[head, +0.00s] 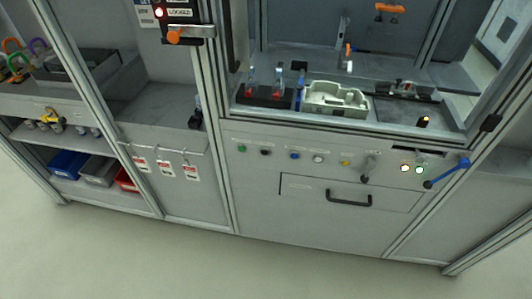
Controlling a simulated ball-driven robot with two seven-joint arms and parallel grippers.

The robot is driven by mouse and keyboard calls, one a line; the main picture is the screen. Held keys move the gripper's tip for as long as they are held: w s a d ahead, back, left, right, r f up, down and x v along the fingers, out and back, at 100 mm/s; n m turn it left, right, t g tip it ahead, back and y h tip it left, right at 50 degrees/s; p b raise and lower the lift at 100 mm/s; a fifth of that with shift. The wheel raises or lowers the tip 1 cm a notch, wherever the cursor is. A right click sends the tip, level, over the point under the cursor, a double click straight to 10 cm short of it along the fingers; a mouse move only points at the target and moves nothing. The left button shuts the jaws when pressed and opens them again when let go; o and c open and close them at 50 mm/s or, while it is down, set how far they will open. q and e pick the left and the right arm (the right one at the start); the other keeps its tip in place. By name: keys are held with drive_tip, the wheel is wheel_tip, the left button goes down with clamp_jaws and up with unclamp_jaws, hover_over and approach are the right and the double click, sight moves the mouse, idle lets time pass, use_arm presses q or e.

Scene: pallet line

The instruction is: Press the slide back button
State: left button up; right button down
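A row of push buttons runs along the grey front panel of the station. From left to right there are a green button (242,148), a black button (265,152), a blue button (294,156), a white button (318,159) and a yellow button (345,163). Their labels are too small to read, so I cannot tell which is the slide back button. Neither of my grippers is in view.
Above the panel is an open bay with a beige fixture (336,99). Right of the buttons are a dark knob (365,179), two lit lamps and a blue lever (447,173). A drawer handle (348,199) projects below. A locked latch (188,33) is upper left. Floor in front is clear.

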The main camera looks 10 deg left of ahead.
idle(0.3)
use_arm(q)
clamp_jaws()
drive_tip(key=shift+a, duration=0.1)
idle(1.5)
